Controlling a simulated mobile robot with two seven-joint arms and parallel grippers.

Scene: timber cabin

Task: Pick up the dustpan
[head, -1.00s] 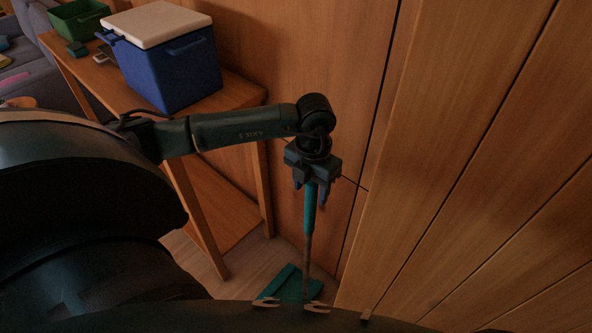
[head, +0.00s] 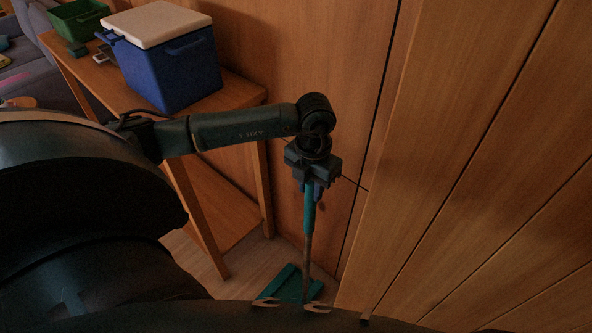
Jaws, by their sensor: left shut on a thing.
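The dustpan (head: 289,283) is teal, with a long upright handle that has a teal grip (head: 309,212) above a brownish shaft (head: 307,255). Its pan is low by the wooden wall, and my own body hides its near part. My left gripper (head: 311,190) points down over the top of the handle and is shut on the teal grip. I cannot tell whether the pan touches the floor. My right gripper is not in view.
A wooden table (head: 235,88) stands at the left against the wall. It bears a blue cooler (head: 172,72) with a white lid and a green bin (head: 78,20). The plank wall (head: 470,150) is close on the right. A little floor (head: 245,275) shows under the table.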

